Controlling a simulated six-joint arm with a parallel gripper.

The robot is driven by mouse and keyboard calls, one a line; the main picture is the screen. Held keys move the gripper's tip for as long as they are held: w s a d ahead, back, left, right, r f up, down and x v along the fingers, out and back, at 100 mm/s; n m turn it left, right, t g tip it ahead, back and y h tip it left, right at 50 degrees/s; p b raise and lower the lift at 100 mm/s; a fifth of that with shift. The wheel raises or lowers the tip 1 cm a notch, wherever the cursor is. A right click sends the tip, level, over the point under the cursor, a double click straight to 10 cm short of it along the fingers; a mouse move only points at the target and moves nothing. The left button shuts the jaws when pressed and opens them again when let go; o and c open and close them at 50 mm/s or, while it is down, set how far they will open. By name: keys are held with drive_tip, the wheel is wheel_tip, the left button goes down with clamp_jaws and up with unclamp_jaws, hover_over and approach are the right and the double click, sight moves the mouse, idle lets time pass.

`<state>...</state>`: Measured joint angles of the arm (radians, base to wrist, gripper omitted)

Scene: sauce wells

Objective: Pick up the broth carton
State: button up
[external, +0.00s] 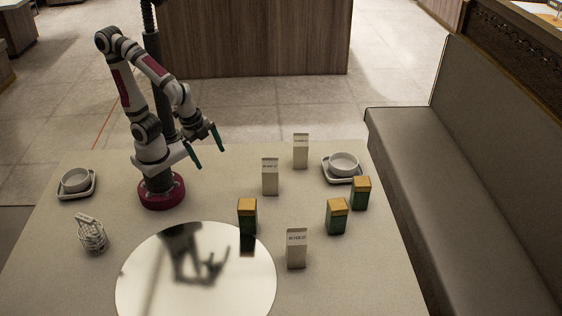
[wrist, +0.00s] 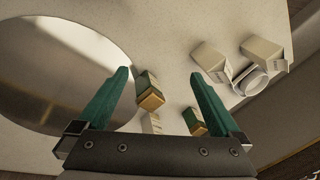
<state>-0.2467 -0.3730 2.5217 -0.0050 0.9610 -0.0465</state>
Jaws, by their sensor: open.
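Two kinds of carton stand upright on the table. Three are white with small dark print: one at the back (external: 301,151), a middle one (external: 270,177) and a front one (external: 297,249). Three are dark green with orange-tan tops: a left one (external: 247,212), a middle one (external: 337,217) and a right one (external: 361,193). The print is too small to tell which is the broth carton. My gripper (external: 211,159) is open and empty, above the table and left of the cartons. The wrist view shows its teal fingers (wrist: 160,73) spread, with green cartons (wrist: 147,84) and white cartons (wrist: 210,58) beyond.
A round mirror-like disc (external: 190,285) lies at the front. A white bowl on a dish (external: 343,163) stands at the right, another (external: 76,181) at the left. A white wire-like holder (external: 91,233) is front left. A bench (external: 460,190) borders the table's right side.

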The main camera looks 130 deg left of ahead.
drive_tip(key=w+a+f+n+t+y, duration=0.15)
drive_tip(key=w+a+n, duration=0.25)
drive_tip(key=a, duration=0.5)
drive_tip(key=n+t+y, duration=0.3)
drive_tip(key=n+t, duration=0.1)
drive_tip(key=n, duration=0.2)
approach(300, 149)
drive_tip(key=d, duration=0.2)
drive_tip(key=s+a+t+y, duration=0.2)
drive_tip(key=s+t, duration=0.1)
drive_tip(key=s, duration=0.2)
drive_tip(key=x, duration=0.5)
drive_tip(key=f+x, duration=0.1)
drive_tip(key=x, duration=1)
drive_tip(key=shift+s+d+f, duration=0.15)
drive_tip(key=shift+f, duration=0.2)
clamp_jaws()
